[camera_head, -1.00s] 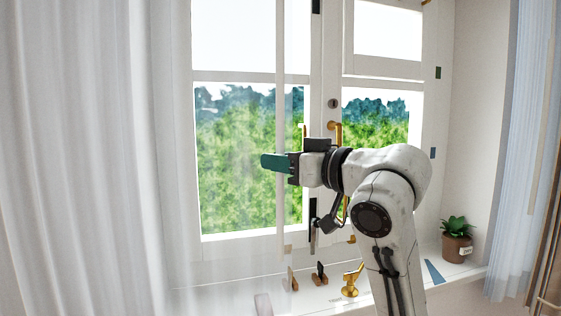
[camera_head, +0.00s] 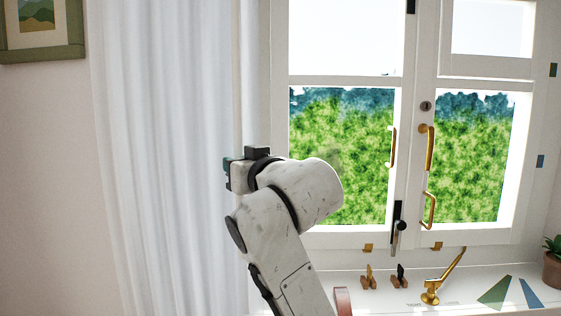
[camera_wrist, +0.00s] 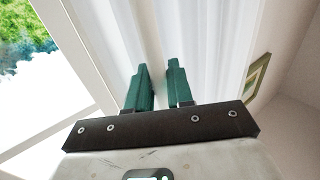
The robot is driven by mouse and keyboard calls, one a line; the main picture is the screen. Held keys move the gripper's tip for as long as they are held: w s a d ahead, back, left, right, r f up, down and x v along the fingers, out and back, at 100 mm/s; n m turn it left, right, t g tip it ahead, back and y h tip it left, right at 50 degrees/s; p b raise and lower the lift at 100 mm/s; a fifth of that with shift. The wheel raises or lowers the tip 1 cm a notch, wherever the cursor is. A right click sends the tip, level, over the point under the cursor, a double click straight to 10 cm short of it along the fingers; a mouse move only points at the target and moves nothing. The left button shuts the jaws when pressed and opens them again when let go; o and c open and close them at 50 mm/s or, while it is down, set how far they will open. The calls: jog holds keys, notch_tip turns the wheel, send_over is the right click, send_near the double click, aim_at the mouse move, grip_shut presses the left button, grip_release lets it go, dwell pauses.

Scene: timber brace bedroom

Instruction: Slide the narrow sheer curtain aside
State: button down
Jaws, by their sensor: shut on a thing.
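The white sheer curtain (camera_head: 165,150) hangs in folds on the left of the head view, beside the window, with its right edge near the window frame. My gripper (camera_head: 228,172) is at that right edge, about mid-height. In the wrist view, the two green fingers of my gripper (camera_wrist: 158,82) point at the white curtain (camera_wrist: 205,30). They are shut on the curtain's edge with a small gap between them; the gripped cloth itself is hard to make out. The left window pane (camera_head: 340,150) is clear of the curtain.
The window sill (camera_head: 375,300) holds a brass stay (camera_head: 432,290), small wooden pieces (camera_head: 369,278) and a potted plant (camera_head: 553,262) at far right. Brass handles (camera_head: 428,148) stick out from the window. A framed picture (camera_head: 42,45) hangs on the left wall.

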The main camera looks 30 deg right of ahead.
jog(key=shift+w+a, duration=0.65)
jog(key=shift+a, duration=0.3)
jog(key=shift+w+a, duration=0.6)
jog(key=shift+a, duration=0.3)
jog(key=c, duration=1.2)
grip_release()
jog(key=shift+o, duration=0.2)
jog(key=s+b, duration=0.2)
jog(key=s, duration=0.9)
jog(key=shift+w, duration=0.1)
